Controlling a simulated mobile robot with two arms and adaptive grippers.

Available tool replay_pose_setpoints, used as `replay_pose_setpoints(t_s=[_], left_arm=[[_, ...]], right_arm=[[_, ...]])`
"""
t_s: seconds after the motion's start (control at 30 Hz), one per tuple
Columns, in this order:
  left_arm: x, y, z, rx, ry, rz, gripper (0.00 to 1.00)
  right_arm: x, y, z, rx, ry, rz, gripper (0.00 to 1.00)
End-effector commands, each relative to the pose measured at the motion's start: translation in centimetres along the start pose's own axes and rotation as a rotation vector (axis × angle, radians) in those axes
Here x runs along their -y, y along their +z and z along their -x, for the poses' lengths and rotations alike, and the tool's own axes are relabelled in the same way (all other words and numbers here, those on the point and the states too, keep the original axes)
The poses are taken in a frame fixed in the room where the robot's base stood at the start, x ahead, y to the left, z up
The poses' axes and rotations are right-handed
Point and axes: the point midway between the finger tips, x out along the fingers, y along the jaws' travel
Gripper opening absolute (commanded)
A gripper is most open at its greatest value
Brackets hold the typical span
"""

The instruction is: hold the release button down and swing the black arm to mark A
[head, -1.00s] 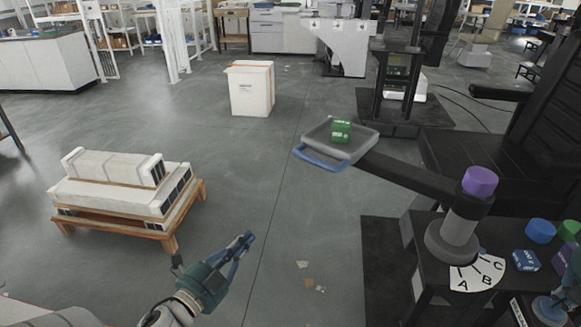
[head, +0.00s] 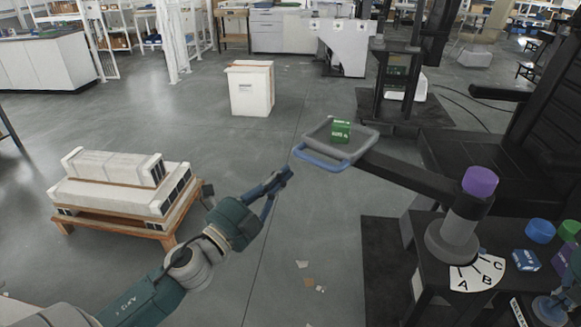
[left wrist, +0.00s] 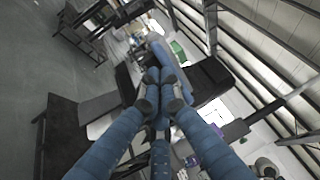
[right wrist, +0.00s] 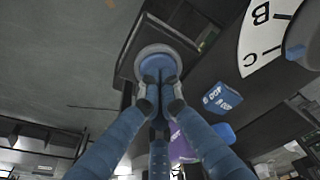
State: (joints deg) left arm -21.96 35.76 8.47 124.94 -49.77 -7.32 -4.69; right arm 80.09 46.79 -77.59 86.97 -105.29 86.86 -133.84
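The black arm (head: 410,176) reaches left from its post (head: 460,225), which has a purple cap (head: 480,182). At its far end is a grey tray with a blue handle (head: 318,161); a green box (head: 341,132) sits on it. The white dial (head: 475,275) with A, B and C is below the post; I cannot tell which mark the arm reads. My left gripper (head: 285,176) is shut and empty, just short of the handle.
A blue box (head: 525,260), a blue cap (head: 540,231) and a green cap (head: 569,229) stand right of the post. Stacked white columns lie on a wooden pallet (head: 170,238) at left. A white carton (head: 250,88) stands behind.

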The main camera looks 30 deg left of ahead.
Motion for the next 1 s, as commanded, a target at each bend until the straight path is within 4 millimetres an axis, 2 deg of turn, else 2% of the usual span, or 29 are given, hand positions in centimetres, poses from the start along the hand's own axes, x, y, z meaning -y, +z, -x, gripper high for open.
replay_pose_setpoints(t_s=[0.1, 0.3, 0.77, 1.0], left_arm=[[0.1, 0.0, -1.8, -0.001, -0.001, -0.003, 0.0], [-0.1, 0.0, -3.3, 0.0, 0.0, 0.001, 0.0], [-0.1, 0.0, -3.6, 0.0, 0.001, 0.002, 0.0], [-0.4, 0.4, -4.8, -0.028, 0.002, 0.005, 0.0]], right_arm=[[0.0, 0.1, -0.1, 0.002, 0.0, 0.001, 0.0], [0.0, 0.1, -0.1, 0.002, 0.0, 0.0, 0.0], [0.0, 0.1, -0.1, 0.001, 0.0, 0.0, 0.0], [0.0, 0.1, -0.1, 0.001, 0.0, 0.0, 0.0]])
